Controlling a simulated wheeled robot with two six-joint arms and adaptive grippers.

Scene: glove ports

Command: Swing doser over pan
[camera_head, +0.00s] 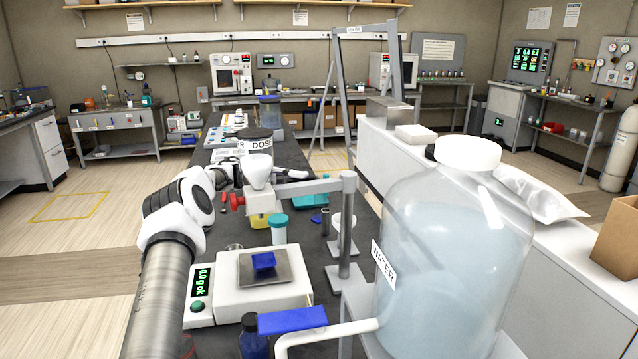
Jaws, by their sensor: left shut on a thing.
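The doser (257,172) is a white funnel on a pale block, carried by a horizontal grey arm (312,187) from an upright post (346,225). A red knob (236,201) sits at its left side. My left gripper (229,186) is at the doser's left side, shut on what looks like its knob; the fingertips are partly hidden. The balance (262,300) stands nearer, with a square metal pan (283,273) holding a blue piece (264,261). In the picture, the doser stands beyond the pan. The balance's green display is lit. My right gripper is not seen.
A large water jar (455,250) fills the right foreground. A teal-lidded jar (278,228) stands between balance and doser. A blue bottle (254,338) and a blue block (292,320) are in front. A jar labelled DOSE (258,145) is behind the doser.

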